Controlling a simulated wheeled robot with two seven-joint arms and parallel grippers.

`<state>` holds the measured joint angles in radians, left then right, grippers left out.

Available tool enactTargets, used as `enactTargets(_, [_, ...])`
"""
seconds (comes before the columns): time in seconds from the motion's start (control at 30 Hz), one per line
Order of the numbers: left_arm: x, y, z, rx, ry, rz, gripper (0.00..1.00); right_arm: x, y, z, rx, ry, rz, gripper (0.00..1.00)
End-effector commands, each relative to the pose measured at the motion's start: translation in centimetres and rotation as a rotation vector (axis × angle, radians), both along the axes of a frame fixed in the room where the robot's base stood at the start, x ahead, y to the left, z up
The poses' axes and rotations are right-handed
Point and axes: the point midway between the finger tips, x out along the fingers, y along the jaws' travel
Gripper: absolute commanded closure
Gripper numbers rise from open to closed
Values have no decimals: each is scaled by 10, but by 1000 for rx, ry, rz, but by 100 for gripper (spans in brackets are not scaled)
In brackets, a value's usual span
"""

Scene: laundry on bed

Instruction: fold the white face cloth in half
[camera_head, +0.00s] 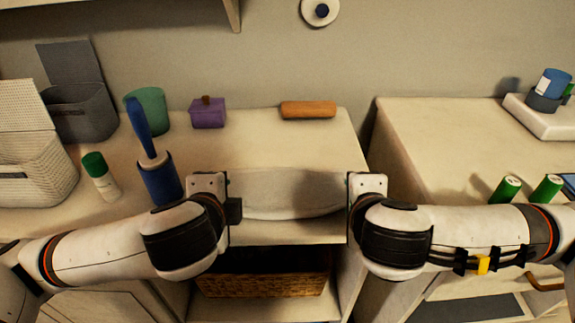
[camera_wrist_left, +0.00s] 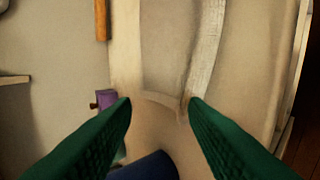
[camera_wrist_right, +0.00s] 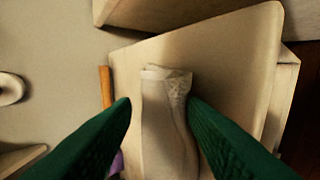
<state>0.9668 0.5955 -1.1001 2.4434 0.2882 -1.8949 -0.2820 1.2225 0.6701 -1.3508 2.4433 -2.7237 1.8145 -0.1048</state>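The white face cloth (camera_head: 290,193) lies near the counter's front edge, between my two grippers in the head view. Its near edge curves outward, and its color is close to the counter's. My left gripper (camera_wrist_left: 159,101) has its green fingers apart, with the cloth's end (camera_wrist_left: 165,95) in front of the gap. My right gripper (camera_wrist_right: 159,101) also has its fingers apart. The cloth (camera_wrist_right: 165,115) runs between and beyond these fingertips, with an uneven end that looks layered. Contact with the fingers cannot be told. The head view hides the fingertips behind my wrists.
On the counter (camera_head: 255,150) stand a purple box (camera_head: 208,113), a brown roll (camera_head: 308,109), a green cup (camera_head: 148,108), a blue-handled brush (camera_head: 140,125), a green-capped bottle (camera_head: 100,178) and baskets (camera_head: 35,165). A wicker basket (camera_head: 260,285) sits below. A gap separates the right cabinet (camera_head: 460,140).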

Motion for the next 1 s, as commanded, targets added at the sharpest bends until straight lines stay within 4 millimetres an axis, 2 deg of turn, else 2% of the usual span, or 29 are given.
enactTargets(0.3, [-9,0,51,1,-10,-3,60,-9,1,50,2,-6,3,60])
enactTargets(0.6, [-18,0,83,1,-5,-2,60,-18,1,83,1,-4,2,60])
enactTargets(1.0, [-20,0,87,0,0,0,60,-20,0,87,1,-1,1,60])
